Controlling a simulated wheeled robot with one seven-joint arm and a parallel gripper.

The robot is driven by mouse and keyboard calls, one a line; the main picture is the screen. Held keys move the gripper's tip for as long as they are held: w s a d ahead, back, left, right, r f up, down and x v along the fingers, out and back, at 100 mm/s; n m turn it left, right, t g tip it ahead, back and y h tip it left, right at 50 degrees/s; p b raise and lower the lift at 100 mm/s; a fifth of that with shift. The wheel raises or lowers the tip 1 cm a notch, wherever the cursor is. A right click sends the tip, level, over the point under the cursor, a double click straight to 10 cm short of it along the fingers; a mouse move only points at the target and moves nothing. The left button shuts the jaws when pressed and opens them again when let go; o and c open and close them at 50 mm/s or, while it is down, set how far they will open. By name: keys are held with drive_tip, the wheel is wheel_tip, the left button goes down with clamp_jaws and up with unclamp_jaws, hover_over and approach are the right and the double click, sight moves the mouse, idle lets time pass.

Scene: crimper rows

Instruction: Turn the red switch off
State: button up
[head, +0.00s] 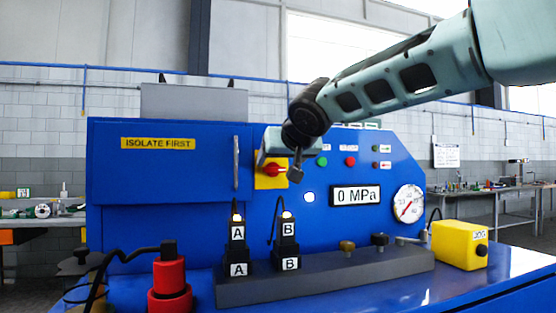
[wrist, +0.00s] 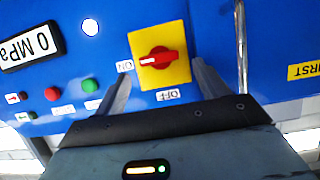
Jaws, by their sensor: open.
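The red switch (head: 273,170) is a rotary knob on a yellow plate (head: 262,184) on the blue panel. My gripper (head: 284,162) is in front of it and hides part of the plate. In the wrist view the red switch (wrist: 160,58) lies left to right in the picture, in line with the ON label (wrist: 124,66). The OFF label (wrist: 168,95) is below the plate. My gripper (wrist: 162,72) is open and empty, with one finger at each side of the plate. I cannot tell whether the fingers touch the panel.
The panel holds a red button (head: 350,161), a green button (head: 322,161), a 0 MPa display (head: 356,195) and a gauge (head: 408,203). A vertical handle (head: 236,162) stands left of the switch. Connectors A (head: 237,231) and B (head: 287,229) stand below.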

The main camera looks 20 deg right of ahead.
sight(275, 170)
drive_tip(key=shift+x, duration=1.4)
drive_tip(key=shift+c, duration=0.3)
drive_tip(key=c, duration=0.9)
